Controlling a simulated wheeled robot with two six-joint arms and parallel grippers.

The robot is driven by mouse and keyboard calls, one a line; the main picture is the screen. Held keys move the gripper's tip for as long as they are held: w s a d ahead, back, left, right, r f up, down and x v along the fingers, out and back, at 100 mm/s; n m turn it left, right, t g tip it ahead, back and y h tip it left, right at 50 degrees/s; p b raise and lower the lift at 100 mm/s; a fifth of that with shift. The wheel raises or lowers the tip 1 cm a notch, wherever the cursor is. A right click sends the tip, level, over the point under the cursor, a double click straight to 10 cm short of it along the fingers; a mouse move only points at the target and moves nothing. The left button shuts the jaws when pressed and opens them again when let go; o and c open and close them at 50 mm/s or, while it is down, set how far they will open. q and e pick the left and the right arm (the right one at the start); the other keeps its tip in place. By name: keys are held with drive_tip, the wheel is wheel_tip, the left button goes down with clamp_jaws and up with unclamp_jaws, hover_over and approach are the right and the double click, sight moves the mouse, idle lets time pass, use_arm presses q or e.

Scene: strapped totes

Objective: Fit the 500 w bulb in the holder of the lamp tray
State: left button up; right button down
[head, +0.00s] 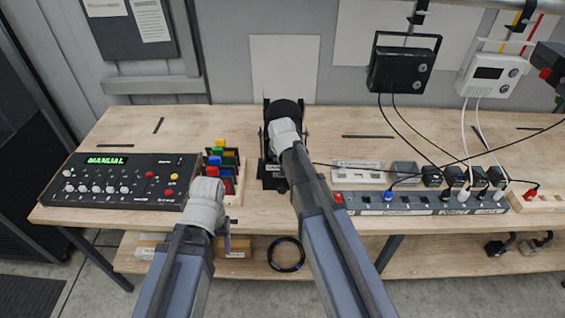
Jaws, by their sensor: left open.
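A black lamp (287,108) stands in a dark frame at the middle of the bench, with a labelled base (272,182). I cannot make out its tray or holder. My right gripper (285,130) is in front of the lamp; its fingers are hidden, so I cannot tell whether it is open or touching anything. My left gripper (222,222) is open near the bench's front edge, just in front of a rack of coloured pieces. I cannot pick out the 500 w bulb. A pale labelled tray (358,171) lies right of the lamp; its contents are too small to tell.
A control desk (120,181) with a green display sits left of the coloured pieces (222,158). A long socket strip (400,203) with several plugs and cables runs along the front right. Two hanging boxes trail cables onto the bench (130,130). The back left is mostly clear.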

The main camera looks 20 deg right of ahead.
drive_tip(key=shift+c, duration=2.1)
unclamp_jaws()
drive_tip(key=shift+r, duration=0.1)
drive_tip(key=p+v, duration=0.7)
drive_tip(key=shift+s+r, duration=0.2)
drive_tip(key=shift+r, duration=0.05)
